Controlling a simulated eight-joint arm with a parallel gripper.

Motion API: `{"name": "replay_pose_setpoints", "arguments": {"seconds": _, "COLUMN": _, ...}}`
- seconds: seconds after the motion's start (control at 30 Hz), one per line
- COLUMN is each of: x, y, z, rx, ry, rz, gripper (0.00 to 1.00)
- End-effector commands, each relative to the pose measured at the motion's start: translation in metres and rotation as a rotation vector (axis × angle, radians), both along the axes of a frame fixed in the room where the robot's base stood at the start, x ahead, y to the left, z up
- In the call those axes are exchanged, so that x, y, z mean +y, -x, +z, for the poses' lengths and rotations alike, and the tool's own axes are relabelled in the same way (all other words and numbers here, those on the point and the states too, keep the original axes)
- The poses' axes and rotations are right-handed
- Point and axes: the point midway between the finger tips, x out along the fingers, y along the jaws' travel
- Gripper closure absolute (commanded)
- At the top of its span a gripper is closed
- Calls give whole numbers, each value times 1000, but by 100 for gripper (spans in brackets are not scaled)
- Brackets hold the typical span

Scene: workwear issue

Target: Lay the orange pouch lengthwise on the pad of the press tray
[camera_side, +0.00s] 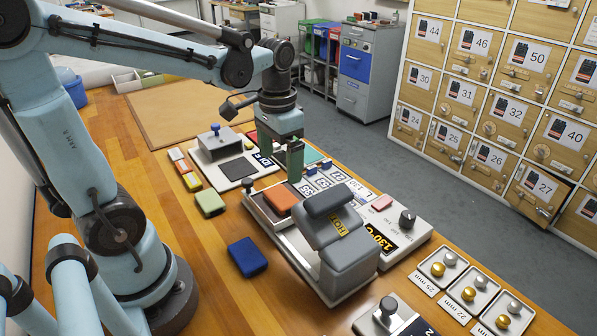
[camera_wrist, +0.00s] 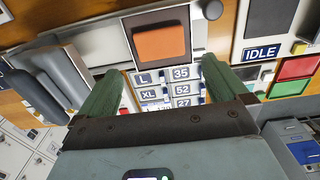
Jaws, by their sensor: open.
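The orange pouch (camera_side: 280,200) lies flat on the dark pad (camera_side: 263,208) of the press tray, clear of the grey press head marked HOT (camera_side: 343,230). In the wrist view the pouch (camera_wrist: 160,43) sits within the brown pad (camera_wrist: 128,30), its edges roughly in line with the pad's edges and pad showing around it. My gripper (camera_side: 281,160) is above and behind the pouch, over the size labels side. Its green fingers are apart with nothing between them; in the wrist view my gripper (camera_wrist: 157,82) is beside the pouch, apart from it.
A blue pouch (camera_side: 247,257) and a pale green pouch (camera_side: 210,203) lie on the wooden bench. A control box (camera_side: 400,232) reading 130°C stands right of the press. The IDLE station (camera_side: 222,145) is behind left. Eyelet trays (camera_side: 445,268) line the front right.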

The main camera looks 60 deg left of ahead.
Motion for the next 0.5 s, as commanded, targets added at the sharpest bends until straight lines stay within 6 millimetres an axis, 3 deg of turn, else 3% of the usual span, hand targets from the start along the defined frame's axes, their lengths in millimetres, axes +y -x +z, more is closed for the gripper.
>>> {"name": "replay_pose_setpoints", "arguments": {"seconds": 0.2, "x": 0, "y": 0, "z": 27, "rx": 0, "ry": 0, "rz": 0, "gripper": 0}}
{"name": "replay_pose_setpoints", "arguments": {"seconds": 0.5, "x": 0, "y": 1, "z": 39, "rx": 0, "ry": 0, "rz": 0, "gripper": 0}}
